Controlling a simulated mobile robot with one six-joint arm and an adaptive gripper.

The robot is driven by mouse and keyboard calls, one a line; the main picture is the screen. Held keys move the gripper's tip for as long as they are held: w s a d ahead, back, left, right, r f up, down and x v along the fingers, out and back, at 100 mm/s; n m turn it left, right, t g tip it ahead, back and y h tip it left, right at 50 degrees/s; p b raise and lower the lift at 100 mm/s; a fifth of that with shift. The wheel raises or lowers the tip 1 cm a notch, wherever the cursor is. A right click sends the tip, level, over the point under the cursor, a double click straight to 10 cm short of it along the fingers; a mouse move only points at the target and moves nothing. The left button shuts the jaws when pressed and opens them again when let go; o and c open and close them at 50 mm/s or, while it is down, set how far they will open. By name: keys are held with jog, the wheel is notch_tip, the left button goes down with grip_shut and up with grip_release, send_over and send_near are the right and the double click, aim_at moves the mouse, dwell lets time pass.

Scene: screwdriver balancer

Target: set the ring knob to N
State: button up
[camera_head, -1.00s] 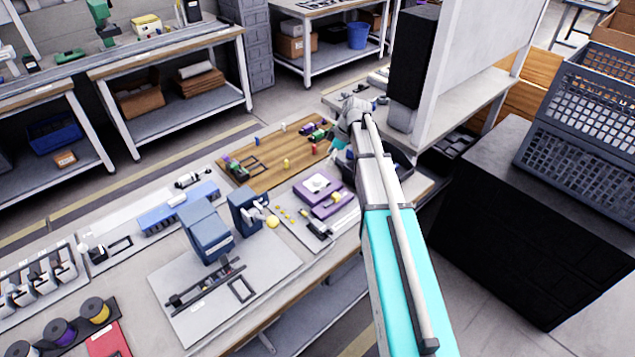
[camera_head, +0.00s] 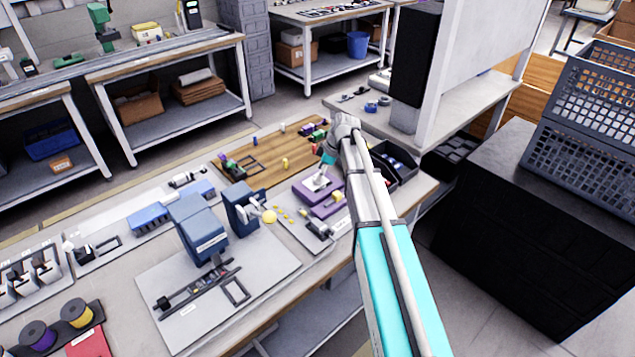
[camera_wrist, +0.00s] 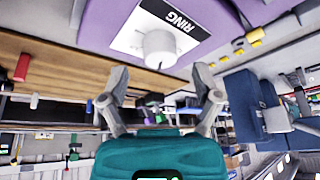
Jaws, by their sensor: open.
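The ring knob (camera_wrist: 160,48) is a pale round knob on a white plate marked RING (camera_wrist: 178,18), set on a purple unit (camera_wrist: 95,22). In the head view the purple unit (camera_head: 306,193) stands on the bench below my gripper (camera_head: 326,160). In the wrist view my gripper (camera_wrist: 160,90) has its two fingers spread wide, with nothing between them. The knob appears just beyond the fingertips, roughly midway between them and apart from both. An N mark and the knob's setting cannot be made out.
A wooden board (camera_head: 262,163) with small coloured parts lies behind the purple unit. A blue machine (camera_head: 243,207) stands to its left. A dark tray of parts (camera_head: 408,178) lies right of my arm. The grey plate (camera_head: 270,262) in front has some bare room.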

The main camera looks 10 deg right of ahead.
jog(key=shift+b+x, duration=0.85)
jog(key=shift+x, duration=0.3)
jog(key=shift+f, duration=0.1)
grip_shut()
